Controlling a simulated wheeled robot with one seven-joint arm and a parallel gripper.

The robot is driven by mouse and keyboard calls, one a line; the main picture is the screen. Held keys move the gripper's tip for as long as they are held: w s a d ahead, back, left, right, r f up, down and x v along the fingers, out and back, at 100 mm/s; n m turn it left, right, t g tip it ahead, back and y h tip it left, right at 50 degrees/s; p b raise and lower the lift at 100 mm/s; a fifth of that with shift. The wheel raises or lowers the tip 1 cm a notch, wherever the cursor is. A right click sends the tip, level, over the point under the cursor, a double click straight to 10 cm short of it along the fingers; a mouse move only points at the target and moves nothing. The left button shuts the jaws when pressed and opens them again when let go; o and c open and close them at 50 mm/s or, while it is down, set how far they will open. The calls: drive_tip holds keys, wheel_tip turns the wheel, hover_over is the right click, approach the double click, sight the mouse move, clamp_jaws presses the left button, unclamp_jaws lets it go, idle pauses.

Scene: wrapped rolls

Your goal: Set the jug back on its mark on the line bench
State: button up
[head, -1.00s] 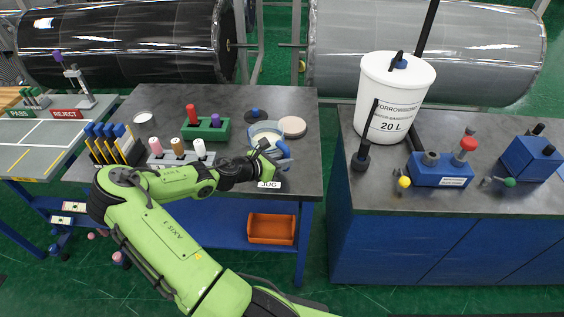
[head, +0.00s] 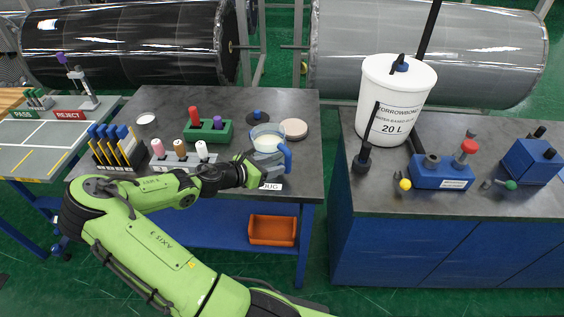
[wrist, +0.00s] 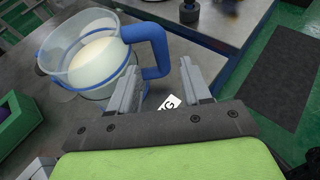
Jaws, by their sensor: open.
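The jug (head: 268,136) is clear with a blue rim and blue handle (head: 288,158), and holds pale liquid. It looks upright at the front right of the left bench (head: 240,100), behind the white JUG label (head: 271,186). My gripper (head: 268,158) is open at the jug's near side. In the wrist view the jug (wrist: 88,50) is at the left, and its handle (wrist: 156,45) shows between and beyond the two spread fingers (wrist: 160,78). I cannot tell if they touch it. The jug's mark is not clearly visible under it.
A pale round disc (head: 293,129) lies right behind the jug. A green holder (head: 208,132) and a grey rack with several capped bottles (head: 180,158) stand to the left. A gap separates this bench from the right one, with a white 20 L bucket (head: 395,100).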

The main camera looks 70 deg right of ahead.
drive_tip(key=v, duration=0.6)
drive_tip(key=shift+a+r+p, duration=0.2)
drive_tip(key=shift+a+p, duration=0.05)
drive_tip(key=shift+p, duration=0.05)
drive_tip(key=shift+w, duration=0.15)
drive_tip(key=w+a+r+m+t+y, duration=0.1)
drive_tip(key=w+a+m+t+y, duration=0.3)
drive_tip(key=a, duration=0.7)
drive_tip(key=w+a+r+m+t+y, duration=0.2)
drive_tip(key=w+a+m+t+y, duration=0.25)
drive_tip(key=a, duration=0.55)
drive_tip(key=s+a+r+m+t+y, duration=0.1)
drive_tip(key=s+a+r+t, duration=0.1)
drive_tip(key=s+a+r, duration=0.2)
drive_tip(key=s+a+r+m+t+y, duration=0.2)
drive_tip(key=s+a+r, duration=0.2)
drive_tip(key=a+r, duration=0.4)
drive_tip(key=a, duration=0.4)
drive_tip(key=shift+s+a, duration=0.15)
drive_tip(key=shift+s, duration=0.1)
